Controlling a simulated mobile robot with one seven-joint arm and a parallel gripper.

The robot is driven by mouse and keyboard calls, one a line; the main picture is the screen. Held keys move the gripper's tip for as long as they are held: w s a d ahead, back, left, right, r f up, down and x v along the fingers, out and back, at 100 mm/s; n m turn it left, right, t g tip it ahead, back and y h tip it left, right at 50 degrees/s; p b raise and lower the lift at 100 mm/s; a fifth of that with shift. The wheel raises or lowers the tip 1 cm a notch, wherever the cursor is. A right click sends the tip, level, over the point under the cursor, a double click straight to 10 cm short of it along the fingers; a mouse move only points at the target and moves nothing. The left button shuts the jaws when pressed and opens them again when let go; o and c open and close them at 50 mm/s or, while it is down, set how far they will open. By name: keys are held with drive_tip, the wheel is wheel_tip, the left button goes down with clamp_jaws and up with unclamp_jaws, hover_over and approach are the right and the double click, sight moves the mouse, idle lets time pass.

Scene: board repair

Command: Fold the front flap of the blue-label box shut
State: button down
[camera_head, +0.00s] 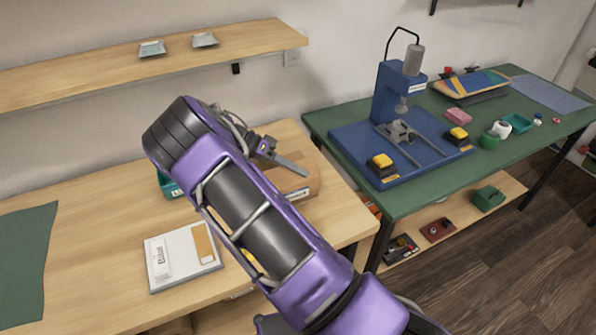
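A white case (180,262) lies on the wooden bench (95,240), left of my arm. A teal bin (168,186) is partly behind my arm. A green table (345,125) with a blue press (388,95) stands to the right. A wall shelf (100,78) is above.

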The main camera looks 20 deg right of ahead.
drive_tip(key=shift+w+f+n+g, duration=0.1)
drive_tip(key=shift+n+g, duration=0.2)
drive_tip(key=shift+g, duration=0.2)
drive_tip(key=c, duration=1.1)
unclamp_jaws()
drive_tip(key=shift+o, duration=0.2)
drive_tip(key=shift+a, duration=0.1)
drive_tip(key=v, duration=1.2)
drive_tip(key=shift+f, duration=0.1)
